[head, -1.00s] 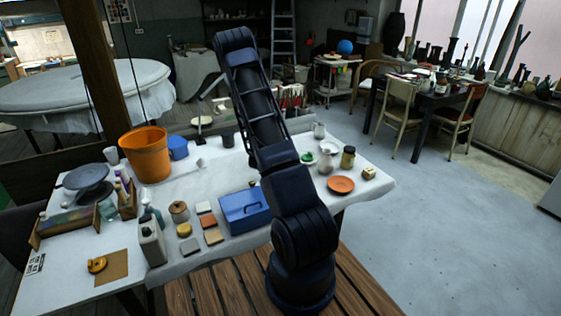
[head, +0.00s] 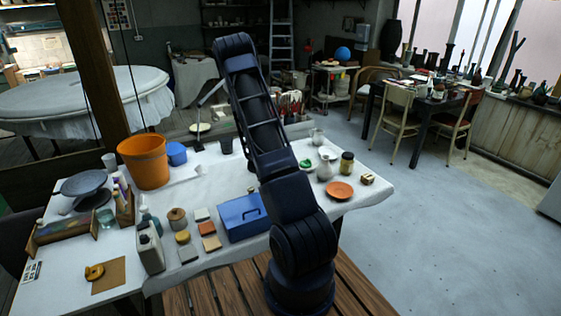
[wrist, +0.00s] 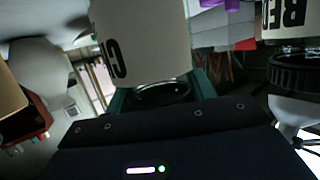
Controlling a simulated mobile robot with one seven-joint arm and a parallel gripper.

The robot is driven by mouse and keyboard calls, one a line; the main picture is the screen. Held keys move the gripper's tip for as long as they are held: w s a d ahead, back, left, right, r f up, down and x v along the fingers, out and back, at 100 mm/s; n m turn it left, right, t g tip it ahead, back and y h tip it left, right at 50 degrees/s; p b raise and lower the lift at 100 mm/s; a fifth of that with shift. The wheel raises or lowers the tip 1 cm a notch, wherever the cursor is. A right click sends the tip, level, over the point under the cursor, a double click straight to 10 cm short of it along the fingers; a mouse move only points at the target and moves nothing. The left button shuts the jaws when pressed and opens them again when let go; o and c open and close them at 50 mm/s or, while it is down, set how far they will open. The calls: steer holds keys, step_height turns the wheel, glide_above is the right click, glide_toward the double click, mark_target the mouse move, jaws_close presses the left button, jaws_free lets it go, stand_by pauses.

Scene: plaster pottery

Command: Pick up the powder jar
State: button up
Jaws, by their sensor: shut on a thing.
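In the wrist view, my gripper (wrist: 161,93) is shut on a jar with a cream label (wrist: 148,42) and part of some dark lettering. Its teal fingers are on both sides of the jar's dark round end. The jar's other end runs out of the top of the picture. In the head view, the gripper and the held jar cannot be made out; my arm covers part of the table.
A similar jar with a black lid (wrist: 295,72) is close on the right in the wrist view. In the head view, the white table (head: 110,292) holds an orange bucket (head: 143,162), a blue box (head: 243,217) and an orange plate (head: 340,191). Open floor lies right.

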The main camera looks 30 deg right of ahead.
step_height(320, 180, up, 19)
stand_by(0.5)
steer(key=shift+r, duration=0.1)
steer(key=w+a+n+t+y, duration=0.1)
steer(key=w+a+n, duration=0.15)
steer(key=a, duration=0.75)
steer(key=w+a+n+t+y, duration=0.15)
steer(key=w+a, duration=0.25)
steer(key=a, duration=0.5)
steer(key=w+a+n+t+y, duration=0.1)
steer(key=w+a+t+y, duration=0.15)
steer(key=a, duration=0.75)
steer(key=s+a+n+t+y, duration=0.1)
steer(key=a+n+y, duration=0.3)
steer(key=a, duration=2.4)
steer(key=s+a+n+y, duration=0.15)
steer(key=s+a, duration=0.25)
steer(key=a, duration=0.4)
steer(key=s+a+f+n+y, duration=0.15)
steer(key=s+a, duration=0.25)
steer(key=a, duration=0.5)
steer(key=s+a+y, duration=0.2)
steer(key=s+a, duration=0.3)
steer(key=a, duration=0.3)
steer(key=s+a+n+g+y, duration=0.1)
steer(key=s+a+n+y, duration=0.3)
steer(key=s+a, duration=1.65)
steer(key=f, duration=2)
steer(key=shift+s+f, duration=0.15)
steer(key=shift+s, duration=0.05)
